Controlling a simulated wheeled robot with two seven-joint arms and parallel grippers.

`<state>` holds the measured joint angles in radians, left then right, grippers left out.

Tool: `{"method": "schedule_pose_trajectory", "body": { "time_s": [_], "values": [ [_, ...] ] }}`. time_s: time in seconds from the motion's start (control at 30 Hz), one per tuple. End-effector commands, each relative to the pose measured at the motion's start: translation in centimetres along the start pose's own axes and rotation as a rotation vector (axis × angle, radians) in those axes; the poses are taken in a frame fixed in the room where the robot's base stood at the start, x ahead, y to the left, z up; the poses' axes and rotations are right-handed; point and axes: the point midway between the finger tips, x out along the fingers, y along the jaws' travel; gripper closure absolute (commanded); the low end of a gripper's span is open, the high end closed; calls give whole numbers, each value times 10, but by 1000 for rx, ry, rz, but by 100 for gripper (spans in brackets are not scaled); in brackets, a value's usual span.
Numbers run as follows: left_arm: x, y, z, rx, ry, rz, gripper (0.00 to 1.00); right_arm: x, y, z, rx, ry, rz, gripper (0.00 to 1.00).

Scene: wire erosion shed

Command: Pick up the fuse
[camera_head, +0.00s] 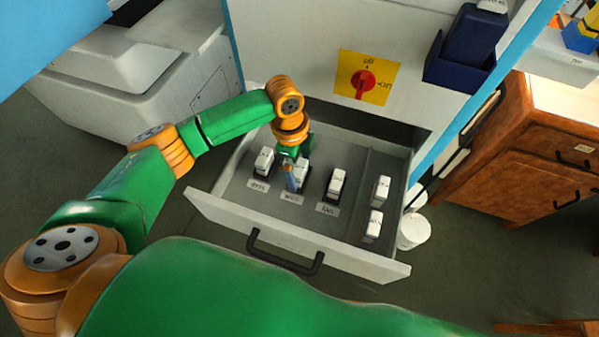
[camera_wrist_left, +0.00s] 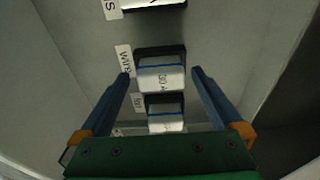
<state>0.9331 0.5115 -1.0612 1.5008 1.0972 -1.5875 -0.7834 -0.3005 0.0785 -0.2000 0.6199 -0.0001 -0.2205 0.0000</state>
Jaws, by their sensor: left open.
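My left gripper (camera_head: 291,174) points down into the open grey drawer (camera_head: 230,204), over the middle of a row of three white fuses in dark holders. In the left wrist view its two blue fingers are open, one on each side of the middle fuse (camera_wrist_left: 161,75), which has a blue stripe. There is a gap on both sides, and I cannot tell the height above it. The gripper partly covers this fuse (camera_head: 302,170) in the head view. The neighbouring fuses are the left one (camera_head: 264,160) and the right one (camera_head: 336,183). My right gripper is not in view.
Two more white fuses, an upper one (camera_head: 381,189) and a lower one (camera_head: 373,226), stand in the drawer's right compartment. The drawer has a black handle (camera_head: 284,260). Above are a red switch on a yellow plate (camera_head: 364,80) and a dark blue bin (camera_head: 459,72).

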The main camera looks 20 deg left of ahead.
Motion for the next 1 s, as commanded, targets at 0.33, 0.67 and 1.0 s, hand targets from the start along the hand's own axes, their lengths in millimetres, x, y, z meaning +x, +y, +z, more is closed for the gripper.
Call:
{"method": "schedule_pose_trajectory", "body": {
  "time_s": [0.33, 0.67, 1.0],
  "values": [
    [7, 0, 0, 1, 0, -1, 19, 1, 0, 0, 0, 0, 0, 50],
    [7, 0, 0, 1, 0, -1, 89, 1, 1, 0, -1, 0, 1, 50],
    [-39, -2, -6, 2, 2, -7, 89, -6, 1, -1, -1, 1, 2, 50]
  ]
}}
